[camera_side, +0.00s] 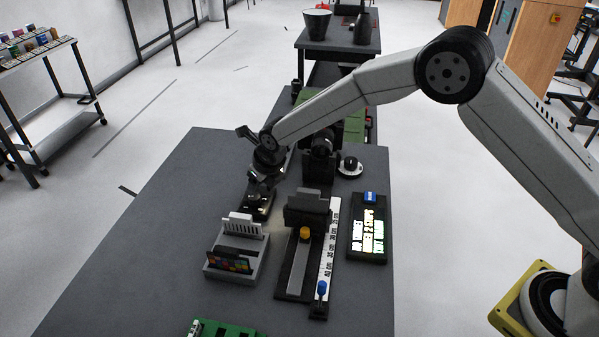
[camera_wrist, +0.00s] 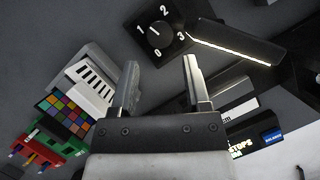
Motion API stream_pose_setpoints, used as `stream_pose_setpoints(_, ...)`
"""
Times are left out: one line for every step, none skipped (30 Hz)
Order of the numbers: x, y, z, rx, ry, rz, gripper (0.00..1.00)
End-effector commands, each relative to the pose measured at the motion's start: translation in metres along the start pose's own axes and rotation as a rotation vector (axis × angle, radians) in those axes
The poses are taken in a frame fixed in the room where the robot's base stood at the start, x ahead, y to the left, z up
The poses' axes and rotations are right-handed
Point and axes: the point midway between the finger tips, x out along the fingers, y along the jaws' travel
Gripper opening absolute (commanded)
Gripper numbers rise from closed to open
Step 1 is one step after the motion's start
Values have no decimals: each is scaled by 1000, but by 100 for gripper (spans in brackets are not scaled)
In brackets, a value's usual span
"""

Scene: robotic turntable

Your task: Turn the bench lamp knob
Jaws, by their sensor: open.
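The bench lamp knob (camera_wrist: 161,36) is a dark round dial on a dark base, with white numerals 0 to 3 around it. Its short white mark seems to point between 1 and 2. A lit white lamp bar (camera_wrist: 232,51) extends to the right of the base in the wrist view. In the side view the dark knob base (camera_side: 257,207) sits under my gripper (camera_side: 262,188), which partly hides it. In the wrist view my gripper (camera_wrist: 161,62) is open and empty, its two fingers apart, with the knob beyond and between the fingertips. I cannot tell the height gap.
A grey holder (camera_side: 237,262) with a colour card and a white slotted block stands close in front. A slider rig with a ruler (camera_side: 330,240) and a lit display (camera_side: 369,230) are to the right. A white dial (camera_side: 350,167) sits behind. The table's left side (camera_side: 150,240) is clear.

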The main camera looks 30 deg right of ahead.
Motion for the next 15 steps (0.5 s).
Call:
stream_pose_setpoints(6, 0, -1, 0, 2, 0, 61)
stream_pose_setpoints(9, 0, -1, 0, 2, 0, 61)
stream_pose_setpoints(13, 0, 0, 0, 1, 0, 61)
stream_pose_setpoints(16, 0, 0, 0, 1, 0, 61)
stream_pose_setpoints(20, 0, -1, 0, 1, 0, 61)
stream_pose_setpoints(24, 0, 0, 0, 1, 0, 61)
stream_pose_setpoints(27, 0, 0, 0, 1, 0, 61)
stream_pose_setpoints(30, 0, -1, 0, 1, 0, 61)
stream_pose_setpoints(34, 0, 0, 0, 0, 0, 61)
stream_pose_setpoints(37, 0, 0, 0, 0, 0, 61)
stream_pose_setpoints(40, 0, 0, 1, 0, -1, 61)
stream_pose_setpoints(43, 0, 0, 1, 0, -1, 61)
stream_pose_setpoints(45, 0, 0, 1, -1, -1, 61)
stream_pose_setpoints(47, 0, 0, 1, -1, -1, 61)
stream_pose_setpoints(50, 0, 0, 1, 0, -1, 61)
